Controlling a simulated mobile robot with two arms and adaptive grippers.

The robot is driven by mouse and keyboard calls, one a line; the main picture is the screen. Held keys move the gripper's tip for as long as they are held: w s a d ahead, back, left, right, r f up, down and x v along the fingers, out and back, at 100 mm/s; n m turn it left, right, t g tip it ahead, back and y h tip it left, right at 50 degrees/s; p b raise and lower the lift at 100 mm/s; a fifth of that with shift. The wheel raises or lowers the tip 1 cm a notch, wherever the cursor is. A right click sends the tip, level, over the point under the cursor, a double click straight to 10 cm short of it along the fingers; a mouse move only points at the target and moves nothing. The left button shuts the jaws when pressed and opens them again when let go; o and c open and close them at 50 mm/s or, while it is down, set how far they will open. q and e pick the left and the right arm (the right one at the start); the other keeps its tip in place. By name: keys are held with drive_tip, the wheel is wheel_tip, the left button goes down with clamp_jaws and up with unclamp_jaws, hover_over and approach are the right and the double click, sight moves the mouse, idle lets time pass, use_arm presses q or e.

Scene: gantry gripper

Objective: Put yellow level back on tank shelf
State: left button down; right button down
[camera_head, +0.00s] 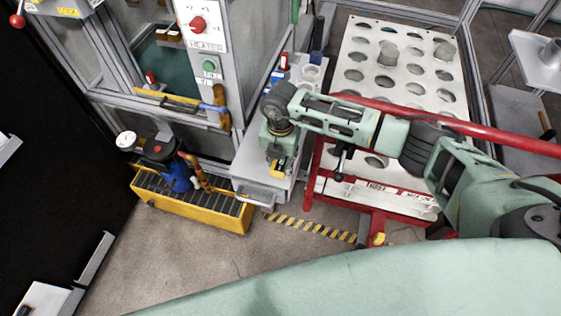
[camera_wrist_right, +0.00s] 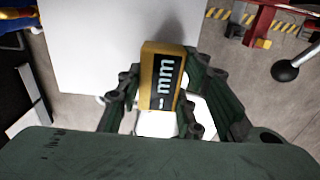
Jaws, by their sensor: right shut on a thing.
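The yellow level (camera_wrist_right: 161,78) is a short block with a black label and white letters. My right gripper (camera_wrist_right: 152,95) is shut on it, one finger on each side. In the head view the yellow level (camera_head: 277,166) shows as a small yellow and black piece beneath my right gripper (camera_head: 284,158), over the grey-white shelf unit (camera_head: 256,180). In the wrist view a white flat surface (camera_wrist_right: 95,45) lies beyond the level. I cannot tell whether the level touches it. Which surface is the tank shelf is not clear. My left gripper is not in view.
Small blue and red items (camera_head: 283,64) and white round holders (camera_head: 311,72) stand at the shelf unit's back. A yellow grated tray (camera_head: 206,209) with a blue pump (camera_head: 177,178) is at left. A red-framed cart with a perforated white board (camera_head: 376,60) is at right.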

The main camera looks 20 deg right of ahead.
sight(280, 161)
drive_tip(key=shift+f, duration=0.5)
drive_tip(key=shift+f, duration=0.15)
drive_tip(key=c, duration=1.2)
unclamp_jaws()
drive_tip(key=shift+r, duration=0.25)
wheel_tip(280, 161, up, 12)
drive_tip(key=shift+b, duration=0.4)
